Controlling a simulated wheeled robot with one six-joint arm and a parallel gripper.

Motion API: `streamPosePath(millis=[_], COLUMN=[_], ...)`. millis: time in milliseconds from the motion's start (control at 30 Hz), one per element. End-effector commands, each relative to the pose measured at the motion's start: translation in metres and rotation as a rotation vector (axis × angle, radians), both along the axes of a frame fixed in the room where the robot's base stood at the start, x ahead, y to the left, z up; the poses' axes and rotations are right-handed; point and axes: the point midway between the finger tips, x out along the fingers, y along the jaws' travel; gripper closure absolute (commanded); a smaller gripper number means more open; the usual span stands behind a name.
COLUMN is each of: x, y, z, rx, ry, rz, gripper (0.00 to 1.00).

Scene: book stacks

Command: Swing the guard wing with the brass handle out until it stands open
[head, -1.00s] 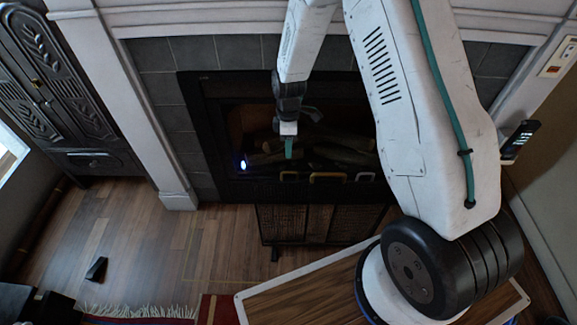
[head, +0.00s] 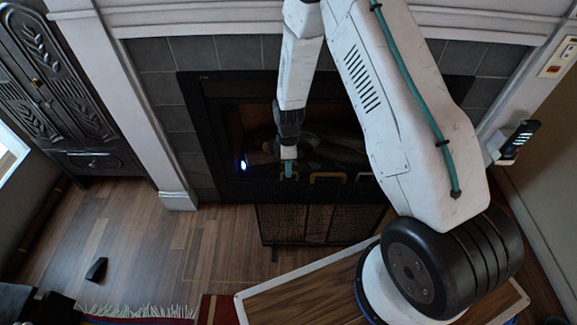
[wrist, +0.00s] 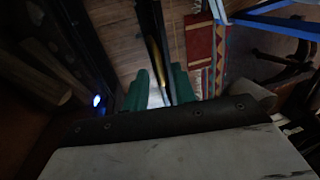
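The dark mesh guard (head: 300,225) stands in front of the fireplace, with handles along its top. The brass handle (head: 327,175) is in the middle, and a pale handle (head: 364,176) is to its right. My gripper (head: 289,172) is just left of the brass handle in the head view, at the guard's top edge, and covers the handle there. In the wrist view the green fingers of my gripper (wrist: 160,90) are apart, with a brass-coloured bar (wrist: 154,52) showing beyond and between them. I cannot tell whether they touch anything.
The fireplace (head: 240,110) with logs is behind the guard, with a small bright light (head: 243,165) at its left. A dark cabinet (head: 70,100) stands at the left. A small black object (head: 97,269) and a red rug (head: 215,310) are on the floor.

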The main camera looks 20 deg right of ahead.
Motion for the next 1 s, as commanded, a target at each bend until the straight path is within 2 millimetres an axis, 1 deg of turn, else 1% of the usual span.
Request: streamPosePath(millis=[33, 67, 100, 367, 533, 767, 1000], x=[0.000, 0.000, 0.000, 0.001, 0.008, 0.028, 0.058], y=[0.000, 0.000, 0.000, 0.000, -0.002, -0.005, -0.004], z=[0.000, 0.000, 0.000, 0.000, 0.000, 0.000, 0.000], rx=[0.000, 0.000, 0.000, 0.000, 0.000, 0.000, -0.001], ry=[0.000, 0.000, 0.000, 0.000, 0.000, -0.001, -0.001], rz=[0.000, 0.000, 0.000, 0.008, 0.054, 0.201, 0.424], gripper=[0.89, 0.97, 1.00, 1.00, 1.00, 1.00, 1.00])
